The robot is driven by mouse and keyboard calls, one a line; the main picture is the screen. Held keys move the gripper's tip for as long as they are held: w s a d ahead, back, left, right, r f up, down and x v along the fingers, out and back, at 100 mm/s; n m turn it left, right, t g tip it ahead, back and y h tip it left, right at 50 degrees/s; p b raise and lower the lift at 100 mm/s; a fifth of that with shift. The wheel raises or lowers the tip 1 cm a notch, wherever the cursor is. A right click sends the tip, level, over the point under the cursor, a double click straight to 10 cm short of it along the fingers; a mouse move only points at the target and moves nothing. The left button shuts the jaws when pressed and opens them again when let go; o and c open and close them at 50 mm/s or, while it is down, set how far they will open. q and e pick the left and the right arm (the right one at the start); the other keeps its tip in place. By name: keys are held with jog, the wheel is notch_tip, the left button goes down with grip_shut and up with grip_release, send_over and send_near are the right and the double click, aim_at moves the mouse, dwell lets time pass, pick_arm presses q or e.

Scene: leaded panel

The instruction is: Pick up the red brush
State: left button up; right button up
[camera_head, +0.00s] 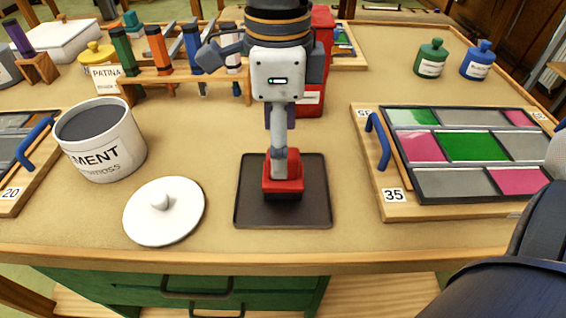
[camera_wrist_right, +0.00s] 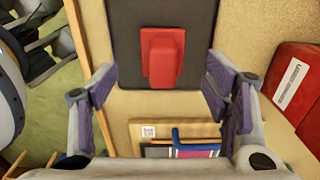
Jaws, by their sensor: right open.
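The red brush (camera_head: 283,186) stands on a dark square mat (camera_head: 250,215) near the table's front edge, its black lower part facing down. My right gripper (camera_head: 280,168) comes down over it from above, and its near grey finger hides part of the brush in the head view. In the right wrist view the red brush (camera_wrist_right: 163,58) shows between the spread fingers of the gripper (camera_wrist_right: 158,82), with gaps at both sides. The fingers are open and hold nothing. How high the fingertips are above the mat is unclear. My left gripper is out of view.
A white lid (camera_head: 165,215) and a cement pot (camera_head: 100,145) lie to the left. A board marked 35 with glass pieces and a blue handle (camera_head: 378,140) is at the right. A red container (camera_head: 322,45) and a bottle rack (camera_head: 165,80) stand behind.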

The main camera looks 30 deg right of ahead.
jog(key=f, duration=0.7)
jog(key=shift+d+f, duration=0.3)
jog(key=shift+f, duration=0.1)
jog(key=c, duration=1.5)
jog(key=shift+r, duration=0.2)
